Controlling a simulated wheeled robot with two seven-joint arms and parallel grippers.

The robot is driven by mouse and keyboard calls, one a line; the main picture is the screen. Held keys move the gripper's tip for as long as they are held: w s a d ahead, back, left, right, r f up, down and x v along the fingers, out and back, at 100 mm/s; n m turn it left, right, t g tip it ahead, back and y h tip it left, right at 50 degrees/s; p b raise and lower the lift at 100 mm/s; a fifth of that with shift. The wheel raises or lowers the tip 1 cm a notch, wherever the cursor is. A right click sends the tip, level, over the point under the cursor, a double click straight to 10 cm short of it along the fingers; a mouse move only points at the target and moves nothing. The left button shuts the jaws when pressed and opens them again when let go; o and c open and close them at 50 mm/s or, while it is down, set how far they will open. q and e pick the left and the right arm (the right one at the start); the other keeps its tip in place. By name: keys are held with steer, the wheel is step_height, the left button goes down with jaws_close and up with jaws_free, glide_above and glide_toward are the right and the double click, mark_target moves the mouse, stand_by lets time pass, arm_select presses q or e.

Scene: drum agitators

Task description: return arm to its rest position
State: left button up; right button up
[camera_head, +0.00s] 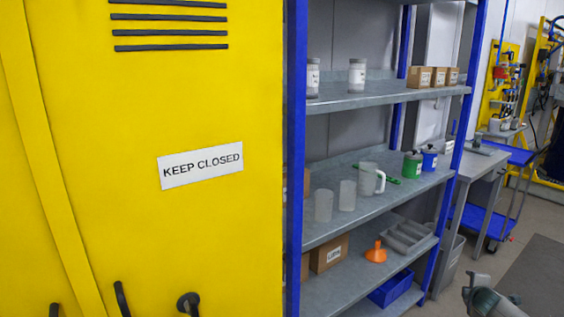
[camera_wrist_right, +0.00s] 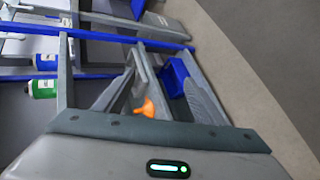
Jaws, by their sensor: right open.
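My right gripper (camera_head: 476,287) shows at the lower right corner of the head view, over the floor and in front of the shelf rack. Only its grey end and a piece of my arm are in frame. It is open, and I see nothing held in it. In the right wrist view the grey housing with a green light fills the bottom edge, and the rack lies beyond it. My left gripper is not in view.
A yellow cabinet (camera_head: 200,230) marked KEEP CLOSED fills the left. The blue-posted rack (camera_head: 340,232) holds jars, beakers, boxes and an orange funnel (camera_head: 376,252). A blue cart (camera_head: 484,222) stands at the back right. Floor (camera_head: 530,270) is open at the right.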

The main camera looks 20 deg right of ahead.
steer(key=s+a+f+m+g+y, duration=0.1)
steer(key=s+f, duration=1)
steer(key=s, duration=0.4)
steer(key=s+f+m+g+y, duration=0.1)
steer(key=s+f+y, duration=0.1)
steer(key=s+f, duration=1.15)
steer(key=s+a+f+m+y, duration=0.1)
steer(key=s+a+f, duration=0.3)
steer(key=a, duration=0.5)
steer(key=s+a+f+m+y, duration=0.1)
steer(key=a+f, duration=0.5)
steer(key=a, duration=0.3)
steer(key=s+a+f+m+y, duration=0.1)
steer(key=s+a+f, duration=0.3)
steer(key=a, duration=0.5)
steer(key=a+f+m+y, duration=0.1)
steer(key=a+f, duration=0.2)
steer(key=a, duration=1.5)
steer(key=a+f+m+g+y, duration=0.1)
steer(key=a+f+y, duration=0.1)
steer(key=a, duration=1.6)
steer(key=shift+s+a+f+m+y, duration=0.3)
steer(key=shift+s+a+f, duration=0.1)
steer(key=shift+f, duration=0.5)
